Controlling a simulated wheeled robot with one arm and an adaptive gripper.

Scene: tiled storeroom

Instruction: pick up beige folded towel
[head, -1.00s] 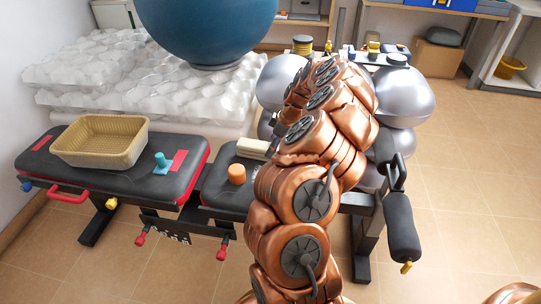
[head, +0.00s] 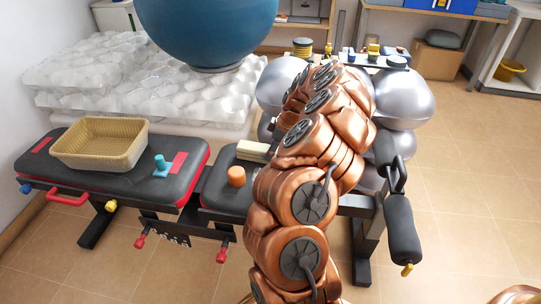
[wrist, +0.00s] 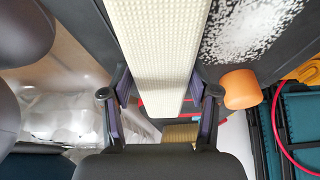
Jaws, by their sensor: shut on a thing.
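The beige folded towel (head: 253,150) shows beside my arm in the head view, over the black padded bench; my arm hides part of it. In the wrist view the towel (wrist: 166,50) runs as a long pale ribbed block from the top edge down between the fingers. My gripper (wrist: 160,108) has one finger on each side of the towel and is shut on it. In the head view my gripper is hidden behind my copper-coloured arm.
An orange cylinder (head: 236,176) stands on the bench close to the towel. A turquoise object (head: 161,166) and a woven basket (head: 140,155) are on the left bench pad. Silver balls (head: 402,105) stand behind my arm.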

